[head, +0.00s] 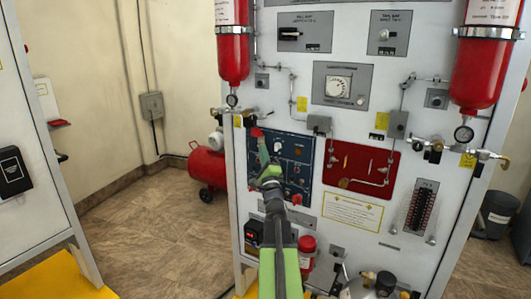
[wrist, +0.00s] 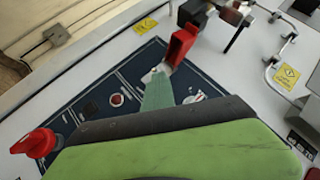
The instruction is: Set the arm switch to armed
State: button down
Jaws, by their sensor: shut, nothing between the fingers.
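The dark blue panel (head: 291,148) sits on the white trainer board, and it fills the middle of the wrist view (wrist: 85,110). A red switch cover (head: 257,133) stands out from its upper left corner; it also shows in the wrist view (wrist: 181,46). A small pale part (wrist: 150,74) shows beside the cover's base, probably the switch, partly hidden by my finger. My green gripper (head: 264,155) is shut and empty in front of the panel. In the wrist view its tip (wrist: 158,85) is close to the cover's base; I cannot tell whether they touch.
A red knob (wrist: 38,143) stands out at the panel's lower corner. A red panel with pipes (head: 365,165) is to the right. Red cylinders (head: 232,45) with gauges hang above. A red tank (head: 207,165) lies on the floor behind left. Bare floor (head: 145,235) lies left of the board.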

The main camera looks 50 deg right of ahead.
jog(key=shift+w+a, duration=0.15)
dwell(0.6)
jog(key=shift+f, duration=0.1)
jog(key=d+f+b+v, duration=0.1)
jog(key=b+v, duration=0.5)
jog(key=v, duration=0.3)
jog(key=shift+s+f, duration=0.25)
jog(key=shift+s, duration=0.1)
jog(key=shift+a, duration=0.1)
